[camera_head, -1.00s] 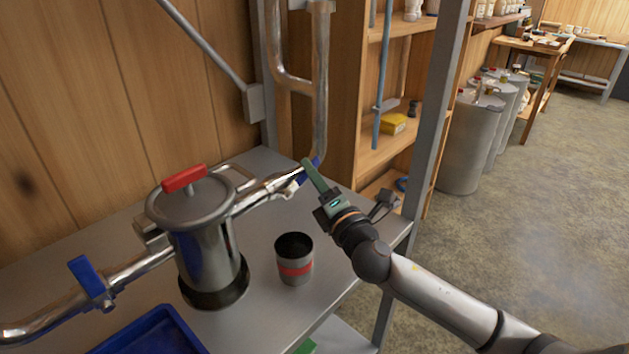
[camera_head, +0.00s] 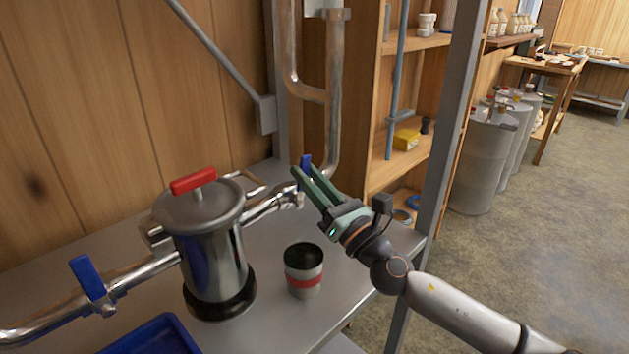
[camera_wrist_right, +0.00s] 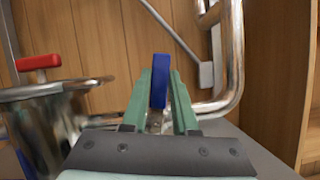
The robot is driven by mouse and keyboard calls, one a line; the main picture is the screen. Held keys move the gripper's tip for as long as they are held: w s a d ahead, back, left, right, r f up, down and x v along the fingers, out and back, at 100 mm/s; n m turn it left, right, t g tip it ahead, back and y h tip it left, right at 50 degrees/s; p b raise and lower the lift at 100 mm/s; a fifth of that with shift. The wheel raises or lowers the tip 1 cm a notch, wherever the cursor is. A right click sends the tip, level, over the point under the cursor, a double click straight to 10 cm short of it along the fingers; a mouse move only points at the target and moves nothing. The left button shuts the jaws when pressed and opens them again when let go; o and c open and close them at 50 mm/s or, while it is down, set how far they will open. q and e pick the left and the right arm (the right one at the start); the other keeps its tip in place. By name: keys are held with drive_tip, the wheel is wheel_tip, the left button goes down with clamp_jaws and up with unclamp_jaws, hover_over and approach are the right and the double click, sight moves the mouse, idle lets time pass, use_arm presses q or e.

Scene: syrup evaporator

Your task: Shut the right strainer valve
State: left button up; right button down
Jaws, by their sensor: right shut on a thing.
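The right strainer valve has a blue lever handle (camera_head: 305,163) on the shiny pipe (camera_head: 262,209) right of the strainer pot. My right gripper (camera_head: 304,174) is shut on this handle, with one green finger on each side. In the right wrist view the blue handle (camera_wrist_right: 159,82) stands upright between the fingers (camera_wrist_right: 160,92). The handle's lower part is partly hidden by the fingers in the head view. The strainer pot (camera_head: 212,255) is metal with a red lid grip (camera_head: 193,181). The left valve's blue handle (camera_head: 88,277) stands up across its pipe. My left gripper is not in view.
A dark-topped cup with a red band (camera_head: 304,272) stands on the metal table (camera_head: 272,315) below my right gripper. A blue tray (camera_head: 155,337) is at the front. A grey post (camera_head: 452,130) and wooden shelves (camera_head: 400,165) stand to the right. A bent pipe (camera_head: 335,100) rises behind.

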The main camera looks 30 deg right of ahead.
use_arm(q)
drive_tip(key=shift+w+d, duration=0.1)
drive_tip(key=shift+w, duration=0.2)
use_arm(e)
drive_tip(key=shift+s+a+n+g+y, duration=0.15)
drive_tip(key=shift+a+n+y, duration=0.25)
drive_tip(key=shift+n, duration=0.45)
drive_tip(key=shift+s+a+n+g+y, duration=0.15)
drive_tip(key=shift+n+y, duration=0.35)
drive_tip(key=shift+n, duration=0.35)
drive_tip(key=shift+w, duration=0.1)
drive_tip(key=c, duration=0.7)
unclamp_jaws()
use_arm(q)
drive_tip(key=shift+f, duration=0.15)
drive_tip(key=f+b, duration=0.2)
drive_tip(key=b, duration=0.1)
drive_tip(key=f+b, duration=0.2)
drive_tip(key=b, duration=0.1)
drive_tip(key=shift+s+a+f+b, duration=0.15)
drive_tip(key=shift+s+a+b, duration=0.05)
drive_tip(key=shift+b, duration=0.15)
use_arm(e)
drive_tip(key=v, duration=1.2)
drive_tip(key=shift+d+f, duration=0.1)
